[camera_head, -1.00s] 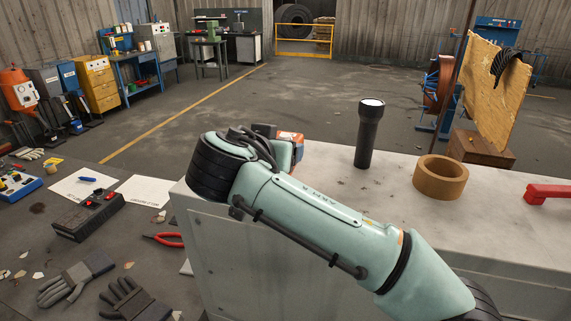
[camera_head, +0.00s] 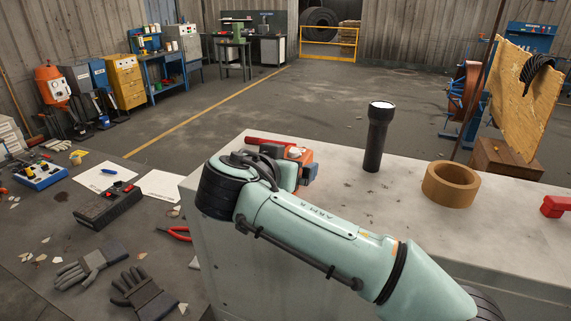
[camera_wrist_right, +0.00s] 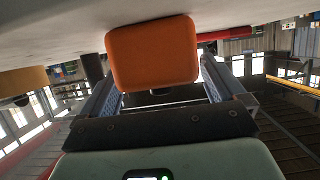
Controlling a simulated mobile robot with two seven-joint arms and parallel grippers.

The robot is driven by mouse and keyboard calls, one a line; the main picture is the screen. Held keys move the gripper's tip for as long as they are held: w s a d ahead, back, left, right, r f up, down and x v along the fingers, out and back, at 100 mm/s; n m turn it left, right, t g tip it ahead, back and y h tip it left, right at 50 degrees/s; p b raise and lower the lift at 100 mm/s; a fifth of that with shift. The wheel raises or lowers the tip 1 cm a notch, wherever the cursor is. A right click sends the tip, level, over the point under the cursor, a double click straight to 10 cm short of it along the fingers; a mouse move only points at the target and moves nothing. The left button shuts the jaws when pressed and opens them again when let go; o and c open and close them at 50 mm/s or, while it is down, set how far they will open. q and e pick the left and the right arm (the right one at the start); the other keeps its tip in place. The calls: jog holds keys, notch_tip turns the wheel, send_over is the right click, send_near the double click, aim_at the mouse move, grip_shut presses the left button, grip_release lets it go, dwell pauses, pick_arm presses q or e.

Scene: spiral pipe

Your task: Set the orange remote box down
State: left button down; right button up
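The orange remote box (camera_head: 307,157) is at the left part of the pale grey tabletop (camera_head: 335,195), partly hidden behind my right wrist. In the right wrist view the orange box (camera_wrist_right: 153,52) sits between the two fingers of my right gripper (camera_wrist_right: 160,75), which appear to press on its sides. Its upper edge in that view overlaps the tabletop, so it is at or very close to the surface; I cannot tell if it touches. In the head view my right gripper is mostly hidden behind the wrist. My left gripper is not in view.
A black flashlight (camera_head: 377,140) stands upright and a brown tape roll (camera_head: 450,184) lies right of the box. A red object (camera_head: 265,136) is just behind it, and another red one (camera_head: 555,206) is at the right. Tabletop between box and flashlight is clear.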

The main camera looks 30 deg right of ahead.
jog(key=shift+w, duration=0.15)
jog(key=shift+r, duration=0.25)
jog(key=v, duration=1.2)
